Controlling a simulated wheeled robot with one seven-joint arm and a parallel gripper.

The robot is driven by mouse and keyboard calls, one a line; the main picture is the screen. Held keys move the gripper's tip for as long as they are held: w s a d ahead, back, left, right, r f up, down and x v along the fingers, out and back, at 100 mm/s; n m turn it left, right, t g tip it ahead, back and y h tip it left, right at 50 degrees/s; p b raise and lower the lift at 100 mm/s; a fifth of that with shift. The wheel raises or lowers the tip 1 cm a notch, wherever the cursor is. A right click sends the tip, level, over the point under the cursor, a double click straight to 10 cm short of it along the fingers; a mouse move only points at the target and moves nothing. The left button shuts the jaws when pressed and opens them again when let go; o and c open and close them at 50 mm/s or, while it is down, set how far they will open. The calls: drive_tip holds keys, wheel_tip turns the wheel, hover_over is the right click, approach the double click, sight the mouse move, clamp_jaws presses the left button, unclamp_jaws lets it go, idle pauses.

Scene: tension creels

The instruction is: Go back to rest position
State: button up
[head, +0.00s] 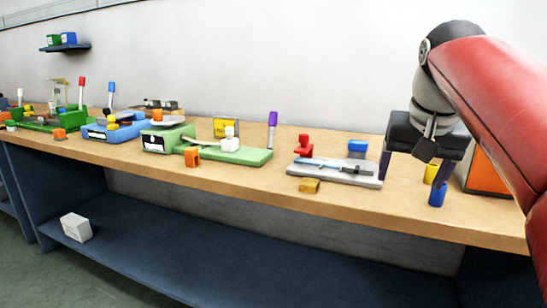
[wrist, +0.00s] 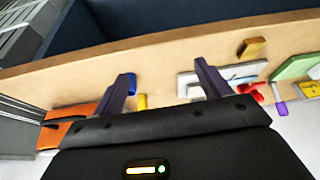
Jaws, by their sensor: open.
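My gripper (head: 413,170) is at the right of the head view, above the right part of the wooden bench (head: 240,178). Its two dark fingers are apart, with nothing held between them. In the wrist view the open fingers (wrist: 163,85) point toward the bench's front edge. A blue piece (head: 437,194) and a yellow piece (head: 432,172) are beside the right finger in the head view. They also show beside the left finger in the wrist view. My red arm covers the right end of the bench.
A grey fixture (head: 345,174) is left of my gripper, with a red knob (head: 304,146) behind and a yellow-brown block (head: 309,185) in front. An orange box (head: 480,168) stands right. Green (head: 240,155) and blue (head: 110,131) fixtures are farther left. A white box (head: 76,227) sits on the lower shelf.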

drive_tip(key=s+a+f+n, duration=0.1)
drive_tip(key=s+a+f, duration=0.3)
drive_tip(key=s+f, duration=0.4)
drive_tip(key=s+a+f+n+t+y, duration=0.1)
drive_tip(key=s+a+f, duration=0.3)
drive_tip(key=f, duration=1.2)
drive_tip(key=s+n, duration=0.1)
drive_tip(key=s, duration=0.3)
drive_tip(key=shift+n, duration=0.3)
